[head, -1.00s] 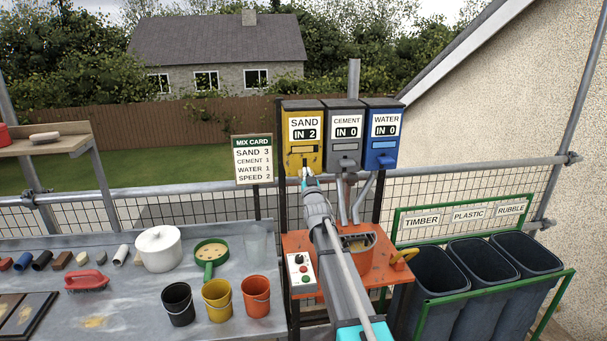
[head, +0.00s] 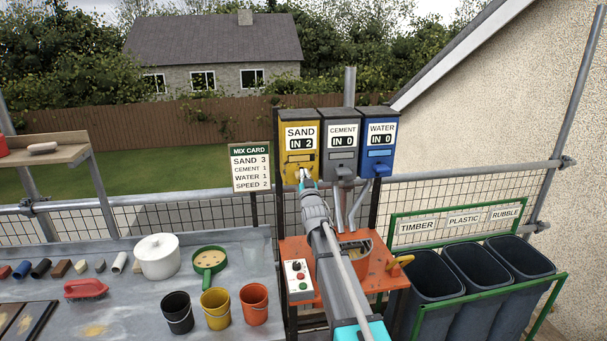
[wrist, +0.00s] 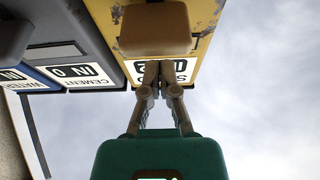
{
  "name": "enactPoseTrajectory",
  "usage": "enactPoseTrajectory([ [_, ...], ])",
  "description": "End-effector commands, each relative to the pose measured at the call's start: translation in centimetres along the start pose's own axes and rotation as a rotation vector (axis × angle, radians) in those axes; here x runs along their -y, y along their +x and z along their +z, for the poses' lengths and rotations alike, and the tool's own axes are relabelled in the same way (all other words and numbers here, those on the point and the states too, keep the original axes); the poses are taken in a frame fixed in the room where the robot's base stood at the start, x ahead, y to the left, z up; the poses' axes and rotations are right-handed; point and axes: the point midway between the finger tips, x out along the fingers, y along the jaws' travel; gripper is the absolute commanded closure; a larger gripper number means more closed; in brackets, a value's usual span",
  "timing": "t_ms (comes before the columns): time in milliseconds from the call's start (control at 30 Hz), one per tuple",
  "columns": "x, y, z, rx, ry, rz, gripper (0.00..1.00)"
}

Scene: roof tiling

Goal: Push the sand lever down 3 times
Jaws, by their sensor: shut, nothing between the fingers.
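The yellow sand hopper (head: 299,130) stands leftmost of three hoppers, and its display reads IN 2. In the wrist view, which is upside down, the sand lever (wrist: 155,28) is a blocky tan piece in front of the yellow face. My gripper (wrist: 158,66) is shut and empty, its fingertips close to the lever's edge on the label side. I cannot tell whether they touch it. In the head view my gripper (head: 303,176) is at the lower front of the sand hopper and hides the lever there.
The cement hopper (head: 341,132) and water hopper (head: 380,134) stand close on the right, both reading IN 0. The mix card (head: 251,167) at left lists sand 3. An orange stand (head: 383,280) with a control box (head: 299,280) is below my arm.

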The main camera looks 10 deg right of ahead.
Motion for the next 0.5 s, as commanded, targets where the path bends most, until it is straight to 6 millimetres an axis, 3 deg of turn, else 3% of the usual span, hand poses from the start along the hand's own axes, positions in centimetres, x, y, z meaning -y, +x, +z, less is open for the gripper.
enactPoseTrajectory([
  [300, 0.0, -5.4, 0.2, -0.001, 0.0, 0.0, 1.0],
  [500, 0.0, -7.7, 0.1, -0.001, 0.0, 0.0, 1.0],
])
